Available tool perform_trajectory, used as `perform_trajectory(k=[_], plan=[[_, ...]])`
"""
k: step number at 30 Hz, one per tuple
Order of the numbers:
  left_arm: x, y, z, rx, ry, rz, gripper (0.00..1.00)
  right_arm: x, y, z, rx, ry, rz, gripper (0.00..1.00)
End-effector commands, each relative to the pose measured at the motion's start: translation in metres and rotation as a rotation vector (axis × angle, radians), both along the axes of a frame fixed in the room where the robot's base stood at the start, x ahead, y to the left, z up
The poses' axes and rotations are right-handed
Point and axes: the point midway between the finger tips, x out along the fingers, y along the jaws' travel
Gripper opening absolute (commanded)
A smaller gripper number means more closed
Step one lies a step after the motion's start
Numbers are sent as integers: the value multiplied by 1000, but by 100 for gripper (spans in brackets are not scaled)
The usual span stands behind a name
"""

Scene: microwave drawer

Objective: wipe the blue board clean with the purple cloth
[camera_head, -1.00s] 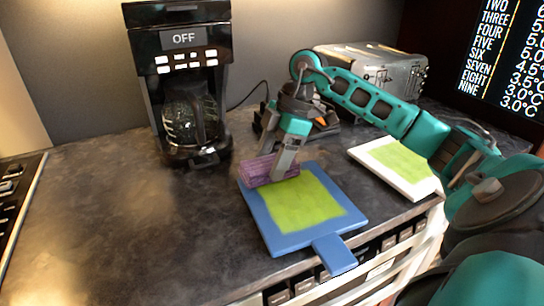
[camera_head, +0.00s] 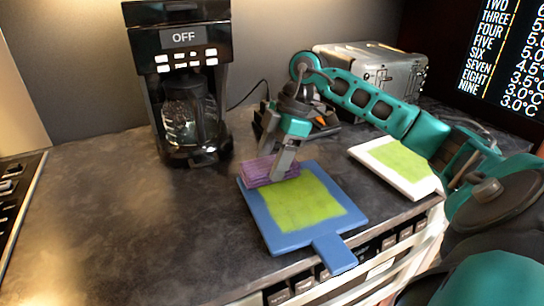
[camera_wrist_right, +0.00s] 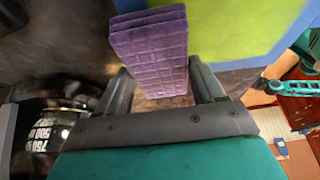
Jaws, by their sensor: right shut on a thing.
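The blue board (camera_head: 258,215) lies on the dark counter with its handle toward the front edge. A large yellow-green patch (camera_head: 305,203) covers most of its face. The purple cloth (camera_head: 257,172), a folded block, is at the board's far left corner, over its edge. My right gripper (camera_head: 279,177) is shut on the cloth from above. In the right wrist view the cloth (camera_wrist_right: 152,50) sits between the two fingers, with the board (camera_wrist_right: 205,8) beyond it. Whether the cloth presses on the board is hard to tell. My left gripper is not in view.
A white board (camera_head: 360,157) with a similar green patch lies to the right, under my right arm. A coffee maker (camera_head: 180,80) stands at the back left, and a silver toaster (camera_head: 385,65) at the back.

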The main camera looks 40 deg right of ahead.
Motion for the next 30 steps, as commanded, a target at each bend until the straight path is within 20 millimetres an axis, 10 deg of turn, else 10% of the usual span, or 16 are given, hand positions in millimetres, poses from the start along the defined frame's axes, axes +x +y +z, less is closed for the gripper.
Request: perform_trajectory(k=[30], plan=[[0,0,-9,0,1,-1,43,-11,3,-10,-3,0,0,29]])
